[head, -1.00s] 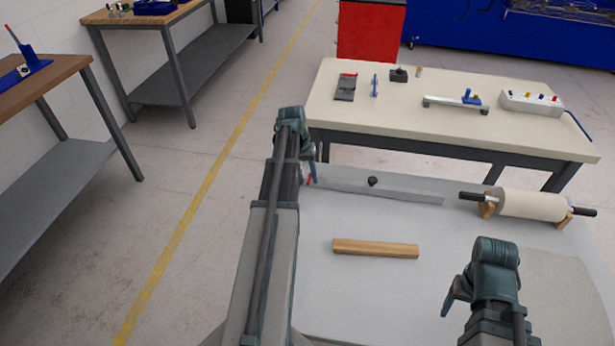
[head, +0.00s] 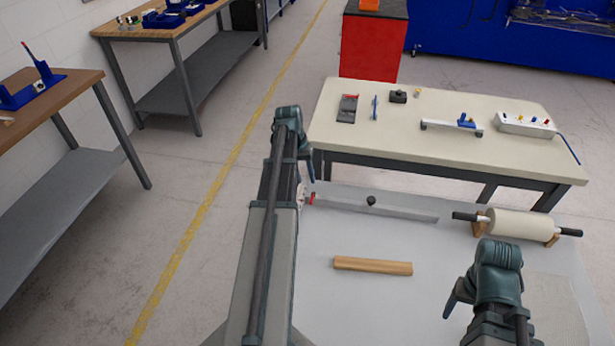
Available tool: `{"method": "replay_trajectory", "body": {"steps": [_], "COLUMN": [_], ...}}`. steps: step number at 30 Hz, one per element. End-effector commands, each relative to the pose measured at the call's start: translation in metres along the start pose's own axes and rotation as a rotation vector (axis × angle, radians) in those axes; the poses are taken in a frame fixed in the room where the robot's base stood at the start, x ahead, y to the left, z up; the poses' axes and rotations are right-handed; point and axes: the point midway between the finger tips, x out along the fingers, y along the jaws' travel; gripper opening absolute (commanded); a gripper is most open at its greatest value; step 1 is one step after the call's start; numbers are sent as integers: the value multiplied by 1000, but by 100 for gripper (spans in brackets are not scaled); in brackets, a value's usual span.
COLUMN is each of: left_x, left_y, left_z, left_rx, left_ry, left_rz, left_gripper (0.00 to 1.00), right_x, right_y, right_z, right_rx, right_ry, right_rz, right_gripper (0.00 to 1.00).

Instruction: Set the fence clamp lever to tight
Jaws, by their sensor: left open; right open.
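The grey fence (head: 400,211) is a long bar lying across the far part of the pale work table, with a black knob (head: 371,200) on it. A small red lever (head: 312,198) stands at its left end, beside a pale round part partly hidden by my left arm. I cannot tell which setting the lever points to. My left gripper (head: 307,168) is open, appears just above the red lever in the picture, and looks empty. My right gripper (head: 452,298) is open and empty over the near right of the table, well away from the lever.
A wooden bar (head: 373,266) lies on the work table (head: 330,310) in front of the fence. A cream roll (head: 520,225) rests on wooden holders at the right. A cream bench (head: 400,135) with small tools stands behind. Open floor lies left.

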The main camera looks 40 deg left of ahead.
Motion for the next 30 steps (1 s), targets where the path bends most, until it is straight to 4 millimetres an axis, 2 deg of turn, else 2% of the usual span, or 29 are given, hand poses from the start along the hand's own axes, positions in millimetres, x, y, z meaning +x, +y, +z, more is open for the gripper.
{"method": "replay_trajectory", "body": {"steps": [1, 3, 9, 27, 30], "left_x": [-16, -26, -43, -43, -40], "left_y": [1, 1, 1, 0, 12], "left_z": [0, 0, 0, 0, 4], "left_rx": [-1, -1, -1, 0, 19], "left_ry": [0, 0, 0, 0, -5], "left_rz": [0, 0, 0, 0, -5], "left_gripper": [42, 42, 42, 42, 42], "right_x": [-16, -26, -42, -42, -42], "right_y": [2, 2, 4, 4, 4], "right_z": [1, 2, 2, 2, 2], "right_rx": [0, 0, 0, 0, 0], "right_ry": [0, 0, 0, 0, 0], "right_rz": [0, 0, 0, 0, 0], "right_gripper": [67, 67, 67, 67, 67]}}
